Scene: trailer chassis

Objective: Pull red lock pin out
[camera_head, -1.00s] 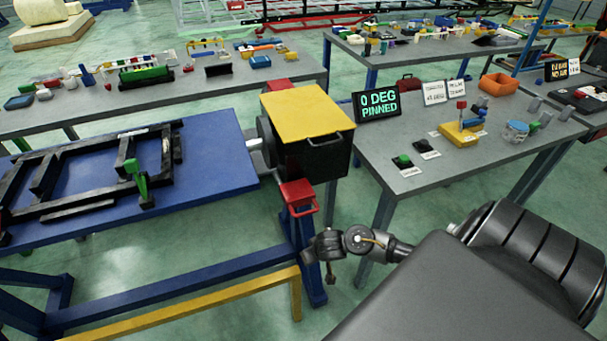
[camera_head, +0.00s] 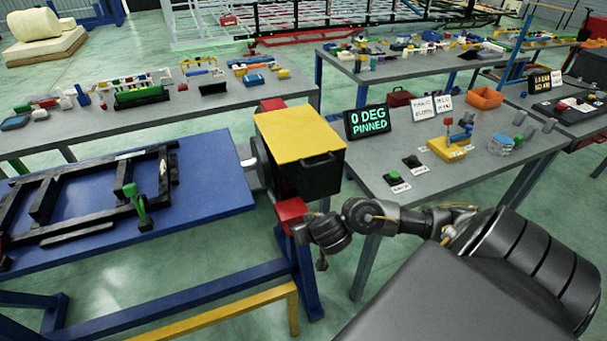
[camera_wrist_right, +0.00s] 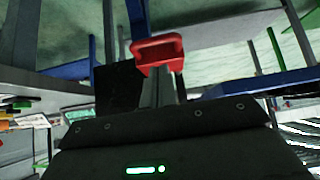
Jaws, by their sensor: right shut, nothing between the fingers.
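The red lock pin shows as a red block with a loop handle (camera_head: 291,211) on the blue post, just below the black box with the yellow top (camera_head: 303,150). In the right wrist view its red end (camera_wrist_right: 158,52) lies straight ahead of the fingers. My right gripper (camera_head: 302,232) is at the post, close beside the red part, and partly hides it. In the wrist view my right fingers (camera_wrist_right: 163,88) are together with nothing between them, their tips close to the red end. I cannot tell whether they touch it. My left gripper is not in view.
A dark display (camera_head: 368,122) reads "0 DEG PINNED" on the grey right-hand table (camera_head: 385,200). A blue table (camera_head: 205,185) with a black frame stands to the left. A yellow bar (camera_head: 225,312) runs low in front. Green floor is open between the tables.

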